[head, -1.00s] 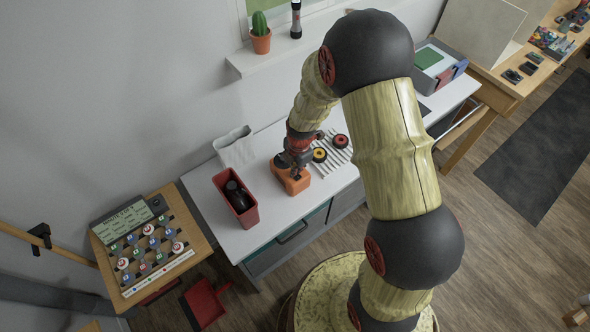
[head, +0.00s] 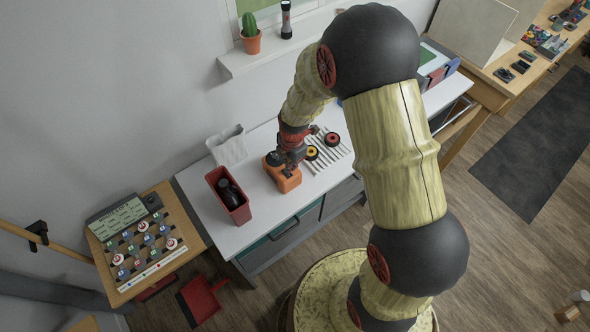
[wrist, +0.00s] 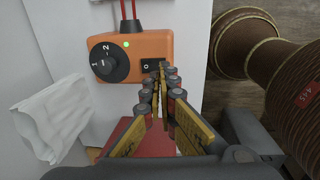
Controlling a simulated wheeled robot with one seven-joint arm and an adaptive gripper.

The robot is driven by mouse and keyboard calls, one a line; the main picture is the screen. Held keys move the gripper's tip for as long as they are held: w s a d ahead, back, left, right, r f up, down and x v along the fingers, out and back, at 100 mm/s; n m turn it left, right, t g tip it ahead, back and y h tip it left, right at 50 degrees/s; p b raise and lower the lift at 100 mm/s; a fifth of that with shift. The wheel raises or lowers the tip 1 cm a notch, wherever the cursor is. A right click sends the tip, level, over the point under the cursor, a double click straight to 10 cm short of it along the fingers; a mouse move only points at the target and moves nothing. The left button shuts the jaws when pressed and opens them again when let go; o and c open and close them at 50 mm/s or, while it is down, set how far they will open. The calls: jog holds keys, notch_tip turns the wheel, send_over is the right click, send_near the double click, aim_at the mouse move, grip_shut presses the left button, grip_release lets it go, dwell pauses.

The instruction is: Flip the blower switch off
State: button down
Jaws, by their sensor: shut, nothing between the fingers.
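The blower control is an orange box (wrist: 140,46) on the white bench; it also shows in the head view (head: 286,182). In the wrist view its face has a black dial (wrist: 108,62), a lit green light (wrist: 126,44) and a small black rocker switch (wrist: 149,65) with white marks. My gripper (wrist: 163,68) is shut and empty, its fingertips just right of the switch and partly over its edge. I cannot tell whether they touch it. In the head view my gripper (head: 288,168) is low over the box, partly hiding it. Two red cords rise from the box.
A red bin (head: 228,196) with a dark object stands left of the box. A white crumpled holder (head: 228,148) is behind it. Bare bench (head: 213,236) shows in front of the bin.

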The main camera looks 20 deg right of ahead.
notch_tip(320, 180, up, 10)
jog(key=shift+s+d+f, duration=0.2)
jog(key=shift+s, duration=0.2)
jog(key=shift+f, duration=0.1)
